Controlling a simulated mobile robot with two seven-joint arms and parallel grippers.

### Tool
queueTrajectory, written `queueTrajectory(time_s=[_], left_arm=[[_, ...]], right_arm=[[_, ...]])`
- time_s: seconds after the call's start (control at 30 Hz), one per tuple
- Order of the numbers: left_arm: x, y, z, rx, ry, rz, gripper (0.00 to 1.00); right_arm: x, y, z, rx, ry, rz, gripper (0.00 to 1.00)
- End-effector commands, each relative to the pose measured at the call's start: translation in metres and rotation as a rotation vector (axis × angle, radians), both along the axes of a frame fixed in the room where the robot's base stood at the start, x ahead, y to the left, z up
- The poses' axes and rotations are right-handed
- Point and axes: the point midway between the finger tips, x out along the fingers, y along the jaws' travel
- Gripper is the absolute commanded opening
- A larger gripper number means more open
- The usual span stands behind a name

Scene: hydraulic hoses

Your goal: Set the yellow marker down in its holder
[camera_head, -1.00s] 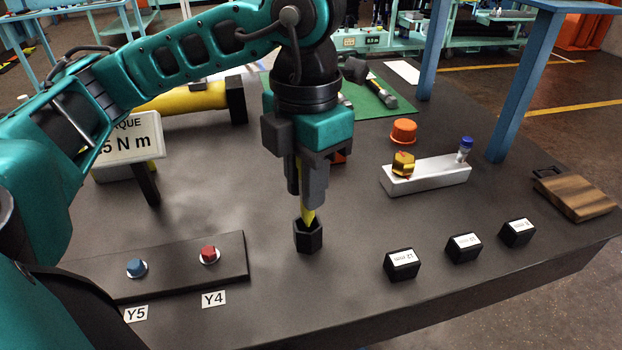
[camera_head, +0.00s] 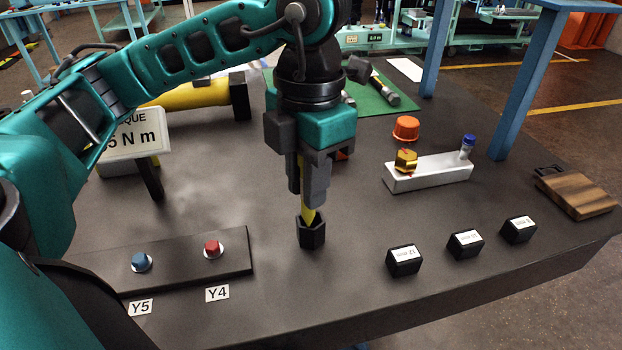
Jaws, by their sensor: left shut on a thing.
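The yellow marker (camera_head: 308,214) is upright between the fingers of my left gripper (camera_head: 308,190), which is shut on it. The gripper points straight down over the table. The marker's lower end meets the opening of the black hexagonal holder (camera_head: 312,236); how deep it sits inside is hidden by the holder's wall. The holder stands upright on the dark table. The marker's upper part is hidden by the fingers. My right gripper is not in view.
A plate with a blue cap (camera_head: 141,261) and a red cap (camera_head: 212,247) lies front left. Several black labelled blocks (camera_head: 404,261) stand right of the holder. A white rack (camera_head: 432,176) holds a gold fitting and a blue-topped vial. A torque sign (camera_head: 128,135) stands left.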

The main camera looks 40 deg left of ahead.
Motion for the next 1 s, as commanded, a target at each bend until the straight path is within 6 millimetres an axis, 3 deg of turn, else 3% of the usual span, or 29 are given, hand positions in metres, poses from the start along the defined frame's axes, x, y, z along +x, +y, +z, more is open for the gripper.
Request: queueTrajectory(time_s=[1.0], left_arm=[[0.0090,0.0001,-0.0025,0.003,-0.007,-0.001,0.00]], right_arm=[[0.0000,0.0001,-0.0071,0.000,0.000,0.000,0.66]])
